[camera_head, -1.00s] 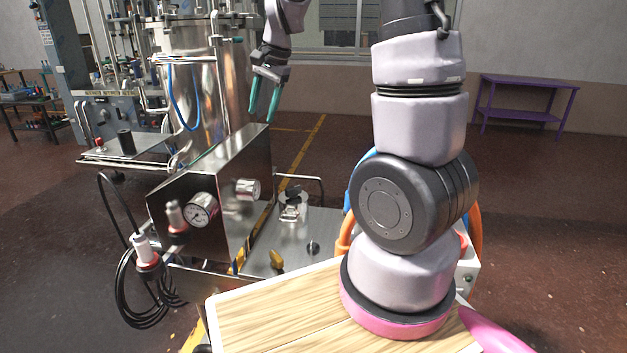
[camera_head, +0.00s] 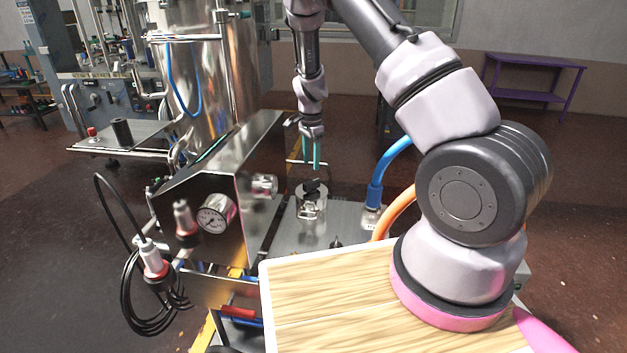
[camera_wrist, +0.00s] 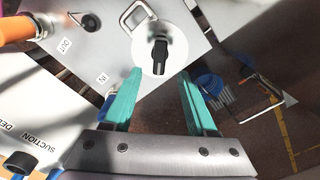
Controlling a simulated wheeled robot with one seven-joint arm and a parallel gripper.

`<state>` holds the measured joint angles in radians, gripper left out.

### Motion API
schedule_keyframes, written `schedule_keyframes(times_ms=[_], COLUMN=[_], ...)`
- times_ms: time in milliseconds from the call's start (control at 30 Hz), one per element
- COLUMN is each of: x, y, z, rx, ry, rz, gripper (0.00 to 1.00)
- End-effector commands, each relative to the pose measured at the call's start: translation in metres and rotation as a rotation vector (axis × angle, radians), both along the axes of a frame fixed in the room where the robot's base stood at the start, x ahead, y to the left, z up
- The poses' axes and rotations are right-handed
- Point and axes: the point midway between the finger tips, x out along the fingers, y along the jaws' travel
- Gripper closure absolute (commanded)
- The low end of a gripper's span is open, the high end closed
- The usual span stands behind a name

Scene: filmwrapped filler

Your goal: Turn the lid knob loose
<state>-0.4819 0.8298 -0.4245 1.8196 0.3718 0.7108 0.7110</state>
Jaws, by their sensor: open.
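The lid knob (camera_head: 311,187) is a black bar-shaped knob on top of a round silver lid (camera_head: 309,206) on the steel machine top. In the wrist view the knob (camera_wrist: 159,55) stands upright in the picture on the pale lid disc (camera_wrist: 178,38), ahead of and between the fingertips. My gripper (camera_head: 311,168) points down just above the knob in the head view. Its teal fingers (camera_wrist: 160,78) are apart with nothing between them. I cannot tell the exact height of the fingertips over the knob.
A metal latch loop (camera_wrist: 137,14) sits beside the lid. A steel box with a gauge (camera_head: 214,213) rises to the left. Blue (camera_head: 376,190) and orange (camera_head: 393,216) hoses stand to the right. A wooden board (camera_head: 330,300) lies in front, under my arm.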

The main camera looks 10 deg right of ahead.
Motion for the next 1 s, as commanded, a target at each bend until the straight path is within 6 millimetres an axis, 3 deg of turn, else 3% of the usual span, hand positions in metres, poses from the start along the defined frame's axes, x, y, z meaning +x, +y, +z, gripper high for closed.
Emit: schedule_keyframes(times_ms=[200,400,833,867,1000], x=[-0.001,0.000,0.000,0.000,0.000], y=[-0.001,-0.001,0.000,0.000,0.000], z=[-0.045,-0.072,-0.083,-0.083,-0.083], rx=[0.000,0.001,0.001,0.001,0.001], ry=[0.004,0.001,0.000,0.000,0.000], rz=[-0.001,0.001,0.000,0.000,0.000], gripper=[0.43,0.43,0.43,0.50,1.00])
